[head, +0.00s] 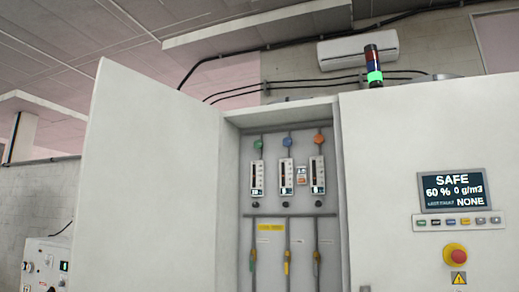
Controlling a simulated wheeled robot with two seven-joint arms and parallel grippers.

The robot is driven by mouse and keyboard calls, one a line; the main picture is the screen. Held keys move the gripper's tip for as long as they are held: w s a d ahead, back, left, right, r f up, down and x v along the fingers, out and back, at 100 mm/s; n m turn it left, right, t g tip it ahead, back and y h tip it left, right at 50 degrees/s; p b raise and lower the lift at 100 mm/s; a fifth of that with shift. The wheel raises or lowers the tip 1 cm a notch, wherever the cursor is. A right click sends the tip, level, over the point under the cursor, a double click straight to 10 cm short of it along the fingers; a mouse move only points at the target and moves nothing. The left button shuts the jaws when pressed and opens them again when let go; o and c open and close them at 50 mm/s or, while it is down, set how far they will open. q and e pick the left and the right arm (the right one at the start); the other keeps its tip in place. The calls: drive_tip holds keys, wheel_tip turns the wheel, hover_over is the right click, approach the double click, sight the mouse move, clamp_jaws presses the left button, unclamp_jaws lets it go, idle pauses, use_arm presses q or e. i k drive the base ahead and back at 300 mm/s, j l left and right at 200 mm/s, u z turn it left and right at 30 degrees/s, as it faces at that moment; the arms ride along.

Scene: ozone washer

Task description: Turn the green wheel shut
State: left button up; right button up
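A small green wheel (258,144) sits at the top left inside the open cabinet, above a flow gauge (257,178). A blue wheel (287,142) and an orange wheel (319,138) stand in a row to its right, each above a gauge of its own. The green wheel is too small to tell how far it is turned. Neither of my grippers shows in the head view, and nothing covers the green wheel.
The open cabinet door (150,190) stands to the left. To the right, the cabinet front carries a display (454,190) reading SAFE and a red emergency button (455,252). Yellow-handled valves (286,262) hang on the lower pipes. A stack light (373,66) stands on top.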

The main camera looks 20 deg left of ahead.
sight(258, 144)
drive_tip(key=i+u, duration=0.1)
drive_tip(key=i, duration=1.9)
